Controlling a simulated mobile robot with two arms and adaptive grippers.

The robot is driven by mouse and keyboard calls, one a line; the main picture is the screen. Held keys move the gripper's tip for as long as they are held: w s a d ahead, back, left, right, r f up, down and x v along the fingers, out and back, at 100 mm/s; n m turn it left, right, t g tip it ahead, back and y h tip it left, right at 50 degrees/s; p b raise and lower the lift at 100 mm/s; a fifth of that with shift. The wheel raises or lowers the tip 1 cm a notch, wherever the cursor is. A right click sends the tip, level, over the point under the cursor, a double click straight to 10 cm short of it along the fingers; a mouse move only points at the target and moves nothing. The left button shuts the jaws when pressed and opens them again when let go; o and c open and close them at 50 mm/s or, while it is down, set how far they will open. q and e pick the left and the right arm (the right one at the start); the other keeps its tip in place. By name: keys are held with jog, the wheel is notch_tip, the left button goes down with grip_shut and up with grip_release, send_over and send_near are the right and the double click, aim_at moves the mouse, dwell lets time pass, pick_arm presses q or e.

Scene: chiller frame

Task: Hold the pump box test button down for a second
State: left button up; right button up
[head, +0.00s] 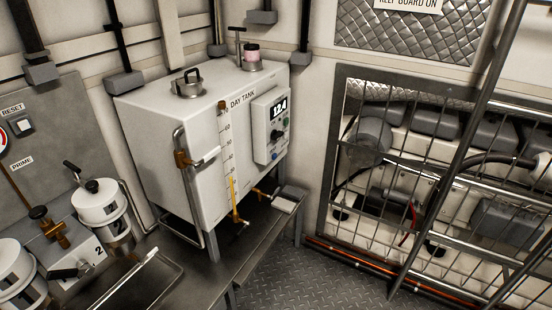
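A grey-white control box (270,124) is mounted on the front right of the white day tank (165,150). It has a lit display (279,109), a dark knob (277,134) and small coloured buttons below. Neither of my grippers is in view.
A steel bench (250,245) runs under the tank. Numbered filter canisters (100,207) with valves stand at the left, near a wall panel marked RESET and PRIME (45,150). A barred guard (430,190) covers machinery at the right. The chequered floor (320,275) is clear.

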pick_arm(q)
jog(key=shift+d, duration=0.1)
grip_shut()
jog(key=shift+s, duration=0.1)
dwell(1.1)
